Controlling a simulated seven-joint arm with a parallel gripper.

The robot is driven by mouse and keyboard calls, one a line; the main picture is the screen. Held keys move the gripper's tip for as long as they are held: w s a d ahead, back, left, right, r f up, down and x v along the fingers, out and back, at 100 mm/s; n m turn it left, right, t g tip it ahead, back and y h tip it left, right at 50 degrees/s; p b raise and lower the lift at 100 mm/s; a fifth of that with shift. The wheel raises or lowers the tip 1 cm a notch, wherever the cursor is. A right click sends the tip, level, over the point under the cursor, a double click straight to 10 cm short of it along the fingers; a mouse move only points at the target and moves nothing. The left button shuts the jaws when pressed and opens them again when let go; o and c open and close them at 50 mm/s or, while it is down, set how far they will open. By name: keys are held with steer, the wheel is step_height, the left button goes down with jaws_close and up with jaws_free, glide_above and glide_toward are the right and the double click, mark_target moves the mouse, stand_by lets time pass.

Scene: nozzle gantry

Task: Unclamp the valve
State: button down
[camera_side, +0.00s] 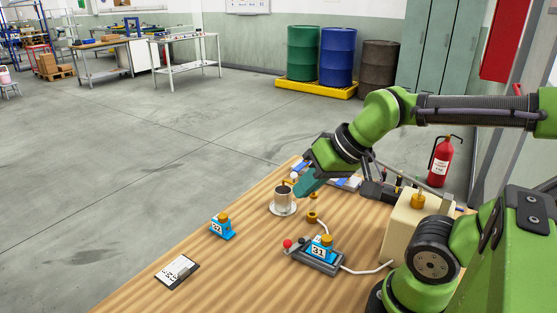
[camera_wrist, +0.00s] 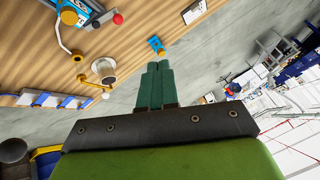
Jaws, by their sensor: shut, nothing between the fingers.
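My gripper (camera_side: 300,190) has teal fingers pressed together with nothing between them. In the side view it hangs above the table close to a metal cup (camera_side: 283,203) on a saucer. The wrist view shows the closed fingers (camera_wrist: 158,68) pointing toward the table edge, near a small blue block (camera_wrist: 156,45). A blue block marked 31 (camera_side: 321,250) with a yellow knob sits on a grey box with a red button. Another blue block (camera_side: 221,228) with a yellow knob stands apart to the left. A brass fitting (camera_side: 313,214) stands beside the cup. I cannot tell which part is the valve.
A cream box (camera_side: 405,228) with a yellow top piece stands at the right of the table, with a white cable near it. A label card (camera_side: 177,272) lies at the front left. Blue and white parts (camera_side: 343,182) lie behind my gripper. The table's left strip is mostly clear.

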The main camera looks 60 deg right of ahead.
mark_target(287, 241)
steer(key=c, duration=1.2)
jaws_free()
steer(key=a, duration=0.1)
steer(key=n, duration=0.1)
steer(key=a+g+y, duration=0.1)
steer(key=shift+w+a+f, duration=0.25)
steer(key=shift+a, duration=0.05)
steer(key=shift+o, duration=1.2)
steer(key=w+g, duration=0.1)
steer(key=w+f+g, duration=0.1)
steer(key=w, duration=0.1)
steer(key=w+f+g, duration=0.1)
steer(key=shift+w+a+f+g+h, duration=0.15)
steer(key=shift+a+f+g+h, duration=0.05)
steer(key=shift+a+g+h, duration=0.1)
steer(key=w+d+m+g+h, duration=0.3)
steer(key=d+m+g, duration=0.1)
steer(key=m, duration=0.2)
steer(key=shift+h, duration=0.3)
steer(key=f, duration=0.5)
steer(key=s+d+f, duration=0.1)
steer(key=f, duration=0.5)
steer(key=d+f, duration=0.1)
steer(key=f, duration=0.4)
steer(key=shift+s+f, duration=0.2)
steer(key=shift+s, duration=0.2)
